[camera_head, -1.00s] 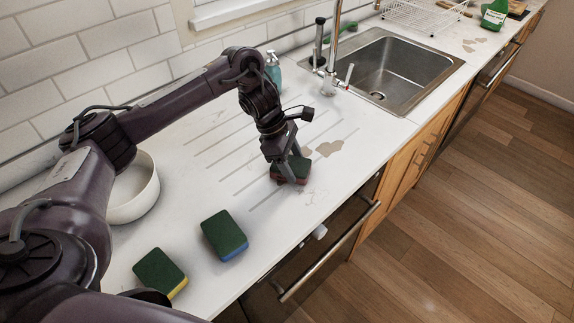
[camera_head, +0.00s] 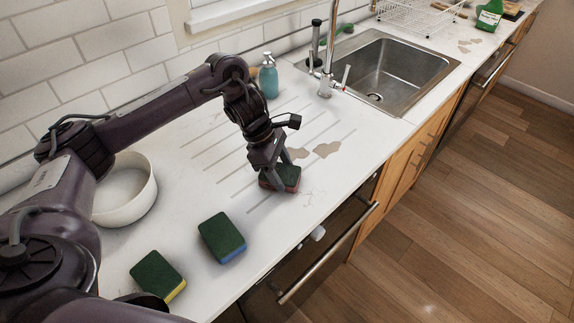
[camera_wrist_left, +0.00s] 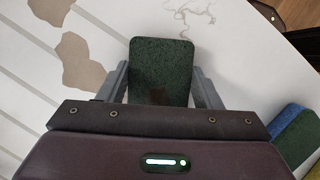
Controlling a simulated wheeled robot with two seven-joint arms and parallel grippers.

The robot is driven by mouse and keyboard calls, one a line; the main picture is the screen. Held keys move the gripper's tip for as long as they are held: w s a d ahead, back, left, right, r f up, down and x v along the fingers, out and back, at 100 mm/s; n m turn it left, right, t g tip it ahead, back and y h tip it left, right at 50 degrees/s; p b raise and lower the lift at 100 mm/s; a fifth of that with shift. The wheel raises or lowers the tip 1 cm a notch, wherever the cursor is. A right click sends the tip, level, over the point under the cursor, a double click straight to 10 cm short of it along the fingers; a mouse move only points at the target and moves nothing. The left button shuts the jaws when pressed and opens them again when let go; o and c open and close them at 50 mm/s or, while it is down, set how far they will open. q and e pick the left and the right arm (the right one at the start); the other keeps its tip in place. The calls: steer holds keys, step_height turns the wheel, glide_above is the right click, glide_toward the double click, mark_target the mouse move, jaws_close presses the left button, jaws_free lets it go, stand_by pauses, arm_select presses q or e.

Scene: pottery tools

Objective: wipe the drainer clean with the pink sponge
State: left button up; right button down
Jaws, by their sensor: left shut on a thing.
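My left gripper (camera_head: 274,174) is shut on the pink sponge (camera_head: 283,181), which has a dark green top and a pinkish-red lower layer. The sponge appears to rest on the white grooved drainer (camera_head: 215,152), near its front right part. In the left wrist view the sponge's green top (camera_wrist_left: 161,72) sits between both fingers. Brown stains (camera_head: 327,150) lie on the drainer just beyond the sponge, toward the sink. They also show in the left wrist view (camera_wrist_left: 82,62), with a thin crack-like mark (camera_wrist_left: 188,10). My right gripper is out of view.
A green-and-blue sponge (camera_head: 221,237) and a green-and-yellow sponge (camera_head: 158,275) lie on the near counter. A white bowl (camera_head: 126,190) stands under my arm. A teal soap bottle (camera_head: 269,77) stands at the back, near the sink (camera_head: 390,70) and tap. The counter's front edge is close.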

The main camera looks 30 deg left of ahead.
arm_select(q)
steer(key=shift+f, duration=0.1)
steer(key=shift+w+a, duration=0.15)
steer(key=shift+w, duration=0.35)
steer(key=shift+w+a, duration=0.25)
steer(key=shift+w, duration=0.75)
steer(key=shift+w+a, duration=0.25)
steer(key=shift+w, duration=0.75)
steer(key=shift+w+a, duration=0.25)
steer(key=shift+w, duration=0.75)
steer(key=shift+w+d+b, duration=0.25)
steer(key=shift+w+d, duration=0.1)
steer(key=shift+w, duration=0.55)
steer(key=shift+w+d+b, duration=0.25)
steer(key=shift+w+d, duration=0.05)
steer(key=shift+w, duration=0.55)
steer(key=shift+w+d, duration=0.2)
steer(key=shift+w, duration=0.35)
steer(key=shift+w+d, duration=0.15)
steer(key=shift+w, duration=0.35)
